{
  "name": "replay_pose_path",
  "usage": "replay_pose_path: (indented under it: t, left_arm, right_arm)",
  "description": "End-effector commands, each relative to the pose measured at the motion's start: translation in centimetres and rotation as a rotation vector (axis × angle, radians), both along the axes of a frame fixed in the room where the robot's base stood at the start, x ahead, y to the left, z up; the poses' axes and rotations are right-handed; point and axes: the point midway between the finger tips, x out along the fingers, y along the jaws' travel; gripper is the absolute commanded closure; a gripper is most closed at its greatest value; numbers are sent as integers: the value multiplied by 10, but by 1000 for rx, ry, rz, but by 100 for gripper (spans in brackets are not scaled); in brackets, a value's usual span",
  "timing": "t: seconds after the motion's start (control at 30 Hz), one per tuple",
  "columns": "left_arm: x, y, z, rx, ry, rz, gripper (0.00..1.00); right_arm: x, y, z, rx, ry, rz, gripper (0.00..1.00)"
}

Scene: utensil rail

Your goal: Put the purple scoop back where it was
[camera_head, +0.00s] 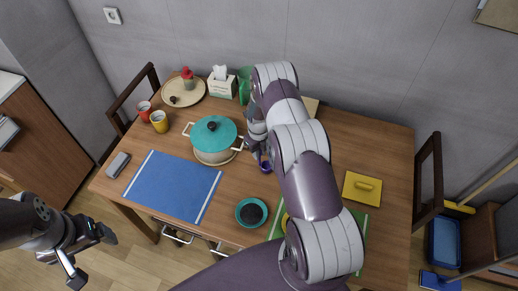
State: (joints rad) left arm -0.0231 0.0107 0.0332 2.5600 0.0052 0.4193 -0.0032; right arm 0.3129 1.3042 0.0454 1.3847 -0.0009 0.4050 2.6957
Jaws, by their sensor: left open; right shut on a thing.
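The purple scoop (265,166) shows as a small dark purple piece just right of the teal-lidded pot. My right gripper (259,152) is shut on it above the table, and the arm hides much of the view around it. I cannot tell whether the scoop touches the table. My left gripper (93,258) is open and empty, off the table's front left corner. No utensil rail can be made out; the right arm covers part of the table's back.
The pot (214,134) stands close to the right gripper. Around it are a blue mat (172,186), a teal bowl (251,212), mugs (159,122), a tissue box (222,86) and a round tray (184,92). A yellow board (362,188) lies at the right, with bare wood behind it.

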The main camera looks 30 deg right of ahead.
Motion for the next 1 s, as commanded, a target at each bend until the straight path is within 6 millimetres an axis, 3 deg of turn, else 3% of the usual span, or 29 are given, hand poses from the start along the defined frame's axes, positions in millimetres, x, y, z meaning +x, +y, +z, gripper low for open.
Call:
replay_pose_path:
  t: [0.37,0.4,0.47,0.5,0.87,1.0]
  left_arm:
    - [0,0,-5,0,0,0,12]
    - [0,0,-5,0,1,0,12]
    - [0,0,-3,0,0,0,12]
    - [0,0,-3,0,0,0,12]
    - [0,0,0,0,0,0,12]
    - [0,0,-7,0,0,0,12]
  right_arm:
    - [0,0,-7,-1,-1,0,100]
    - [0,0,-7,-1,-1,0,77]
    - [0,0,-6,0,-1,0,58]
    - [0,0,-6,0,-1,0,55]
    - [1,-1,2,-1,-3,0,55]
    - [1,-1,28,-1,-3,0,55]
